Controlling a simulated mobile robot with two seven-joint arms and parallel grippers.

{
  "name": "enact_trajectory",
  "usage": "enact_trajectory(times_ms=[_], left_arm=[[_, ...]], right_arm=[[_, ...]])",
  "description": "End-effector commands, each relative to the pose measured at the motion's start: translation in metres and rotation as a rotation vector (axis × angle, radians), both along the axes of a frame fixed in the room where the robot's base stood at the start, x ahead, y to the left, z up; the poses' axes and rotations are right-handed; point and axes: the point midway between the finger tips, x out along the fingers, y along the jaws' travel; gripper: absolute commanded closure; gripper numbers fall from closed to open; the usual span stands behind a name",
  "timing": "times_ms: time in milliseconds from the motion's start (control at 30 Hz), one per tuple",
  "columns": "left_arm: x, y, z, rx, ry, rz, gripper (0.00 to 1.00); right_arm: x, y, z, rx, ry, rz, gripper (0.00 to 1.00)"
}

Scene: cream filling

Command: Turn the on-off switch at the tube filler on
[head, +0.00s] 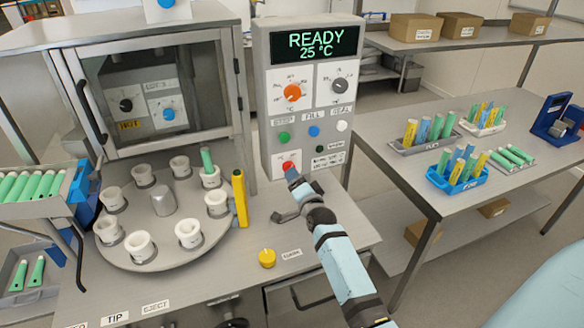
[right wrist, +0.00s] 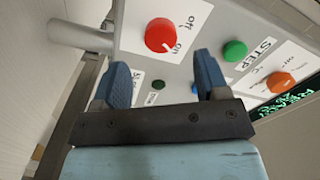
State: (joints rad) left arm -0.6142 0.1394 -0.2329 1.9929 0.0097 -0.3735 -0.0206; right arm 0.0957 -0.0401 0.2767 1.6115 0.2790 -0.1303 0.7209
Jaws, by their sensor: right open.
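The on-off switch is a round red knob (head: 287,166) low on the tube filler's grey control panel (head: 262,90). In the right wrist view the red knob (right wrist: 160,35) sits on a white plate with "off" and "on" beside it. My left gripper is not in view.
The display (head: 315,44) reads READY 25 °C. An orange dial (head: 292,92), a grey dial (head: 340,86) and green (head: 284,136), blue (head: 314,131) and white buttons are near the knob. A round carousel (head: 150,255) with white cups and a yellow post (head: 240,198) stand left of my arm.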

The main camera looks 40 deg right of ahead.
Motion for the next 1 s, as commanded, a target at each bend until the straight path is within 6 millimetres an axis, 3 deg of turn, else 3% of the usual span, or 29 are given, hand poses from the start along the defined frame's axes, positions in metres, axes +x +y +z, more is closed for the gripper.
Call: enact_trajectory(times_ms=[33, 100, 400, 1000], left_arm=[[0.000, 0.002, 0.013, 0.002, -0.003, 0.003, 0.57], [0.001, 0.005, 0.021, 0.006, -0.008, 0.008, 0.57], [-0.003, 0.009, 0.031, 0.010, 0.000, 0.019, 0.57], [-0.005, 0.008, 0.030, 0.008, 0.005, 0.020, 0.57]], right_arm=[[-0.014, 0.004, 0.005, 0.000, 0.004, 0.000, 0.32], [-0.029, 0.008, 0.005, 0.001, 0.003, 0.001, 0.32], [-0.074, 0.018, 0.002, 0.000, -0.001, 0.000, 0.32], [-0.081, 0.020, 0.000, 0.001, -0.001, 0.000, 0.32]])
